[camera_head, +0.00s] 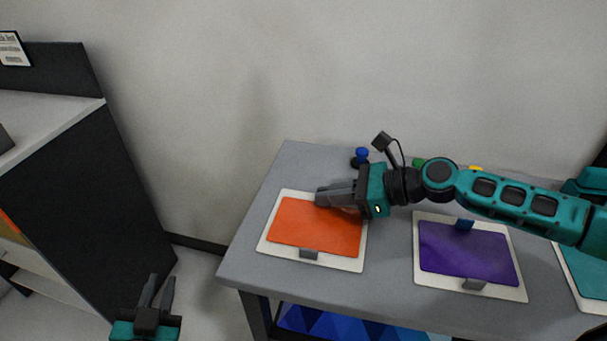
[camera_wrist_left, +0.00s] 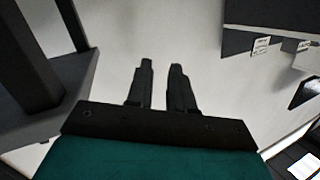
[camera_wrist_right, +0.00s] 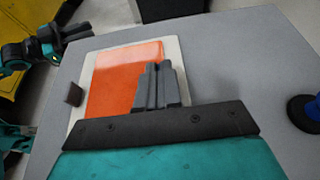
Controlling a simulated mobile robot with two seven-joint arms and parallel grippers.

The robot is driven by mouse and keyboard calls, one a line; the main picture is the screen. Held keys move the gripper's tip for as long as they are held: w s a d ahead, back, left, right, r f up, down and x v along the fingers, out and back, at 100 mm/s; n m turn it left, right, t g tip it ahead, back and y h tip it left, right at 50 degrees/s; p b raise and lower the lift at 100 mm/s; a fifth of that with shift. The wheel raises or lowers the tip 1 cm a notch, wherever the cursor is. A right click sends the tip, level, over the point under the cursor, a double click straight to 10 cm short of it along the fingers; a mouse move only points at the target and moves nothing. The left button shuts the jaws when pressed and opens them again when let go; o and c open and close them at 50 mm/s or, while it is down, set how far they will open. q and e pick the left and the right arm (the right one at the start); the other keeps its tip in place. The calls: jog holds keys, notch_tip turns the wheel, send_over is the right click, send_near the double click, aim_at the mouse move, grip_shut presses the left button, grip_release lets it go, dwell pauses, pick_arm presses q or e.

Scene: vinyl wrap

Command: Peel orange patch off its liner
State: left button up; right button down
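The orange patch (camera_head: 318,228) lies on its white liner (camera_head: 275,252) on the grey table, with a small grey tab (camera_head: 309,254) at its near edge. The patch looks flat where visible. My right gripper (camera_head: 320,195) is over the far edge of the patch, fingers together; in the right wrist view the gripper (camera_wrist_right: 158,68) covers part of the patch's edge (camera_wrist_right: 115,75). Whether anything thin is between the fingertips is hidden. My left gripper (camera_head: 161,278) hangs low left of the table, open and empty, with a gap between its fingers (camera_wrist_left: 161,68).
A purple patch (camera_head: 465,255) on a liner lies to the right, with a teal patch (camera_head: 585,260) beyond it. A blue knobbed object (camera_head: 361,156) stands behind my right gripper. A dark cabinet (camera_head: 85,185) stands at left. The table's left far corner is clear.

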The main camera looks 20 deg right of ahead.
pick_arm(q)
jog(key=w+d+r+m+h, duration=0.2)
jog(key=d+r+m+h, duration=0.45)
jog(key=d+r, duration=0.25)
jog(key=w+d+r+m+h, duration=0.2)
jog(key=d+r+m+h, duration=0.4)
jog(key=d+r+m, duration=0.25)
jog(key=s+d+r+m+g+h, duration=0.1)
jog(key=s+d+r+m+g, duration=0.6)
jog(key=m+g, duration=0.5)
jog(key=s+d+r+m+g+h, duration=0.1)
jog(key=s+d+r+m+g, duration=0.25)
jog(key=d+m+g, duration=0.85)
jog(key=m+t+y, duration=0.6)
jog(key=m+y, duration=1)
jog(key=y, duration=0.4)
send_over(305, 248)
jog(key=w, duration=0.2)
jog(key=w+x, duration=0.1)
jog(key=x, duration=0.6)
jog(key=shift+h, duration=0.25)
jog(key=f, duration=0.4)
jog(key=s+f, duration=0.1)
jog(key=f, duration=0.7)
jog(key=shift+s+d, duration=0.2)
grip_shut()
